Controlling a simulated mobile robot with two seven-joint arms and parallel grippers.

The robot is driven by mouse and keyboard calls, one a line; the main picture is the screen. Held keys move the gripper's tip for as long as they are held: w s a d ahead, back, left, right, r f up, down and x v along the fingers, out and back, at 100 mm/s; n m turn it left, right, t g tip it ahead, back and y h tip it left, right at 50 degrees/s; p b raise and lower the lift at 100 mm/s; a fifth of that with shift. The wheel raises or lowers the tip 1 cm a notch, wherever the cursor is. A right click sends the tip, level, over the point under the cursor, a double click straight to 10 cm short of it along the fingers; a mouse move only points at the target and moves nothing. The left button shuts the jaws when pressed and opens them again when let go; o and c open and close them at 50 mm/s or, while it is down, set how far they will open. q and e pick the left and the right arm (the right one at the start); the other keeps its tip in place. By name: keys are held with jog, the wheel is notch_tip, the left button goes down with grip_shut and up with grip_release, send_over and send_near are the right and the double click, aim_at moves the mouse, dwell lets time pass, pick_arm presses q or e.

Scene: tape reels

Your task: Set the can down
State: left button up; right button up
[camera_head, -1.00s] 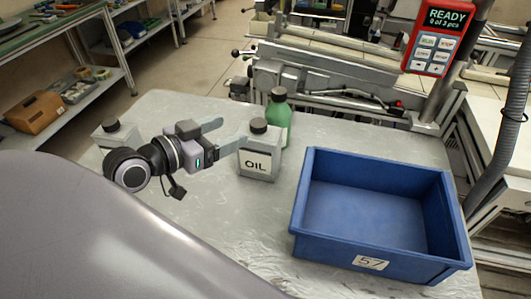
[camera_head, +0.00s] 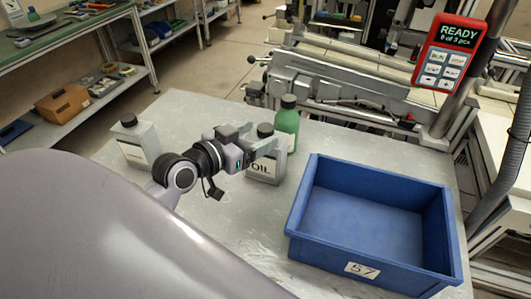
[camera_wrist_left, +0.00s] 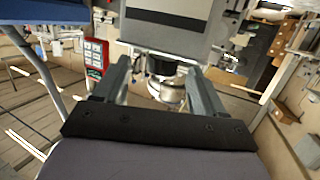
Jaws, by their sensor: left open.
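The grey oil can (camera_head: 267,174) with a black cap and a white OIL label stands upright on the grey table (camera_head: 232,215). My left gripper (camera_head: 263,136) is open at the can's upper part, one finger crossing in front of it and hiding some of it. Whether the fingers touch the can is unclear. In the left wrist view both fingers of the gripper (camera_wrist_left: 160,75) are spread apart, and a grey body with a black band (camera_wrist_left: 168,18) shows at the top beyond them. My right gripper is not in view.
A green bottle (camera_head: 287,122) stands just behind the can. A second grey can (camera_head: 135,143) is at the table's left. A blue bin (camera_head: 362,267) marked 57 is at the right and looks empty. Table surface is clear in front of the can.

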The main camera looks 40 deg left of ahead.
aim_at(263, 129)
pick_arm(q)
jog(key=shift+r+x, duration=0.15)
jog(key=shift+x, duration=0.8)
jog(key=shift+r+x, duration=0.1)
jog(key=shift+x, duration=0.9)
jog(key=shift+a, duration=0.15)
grip_shut()
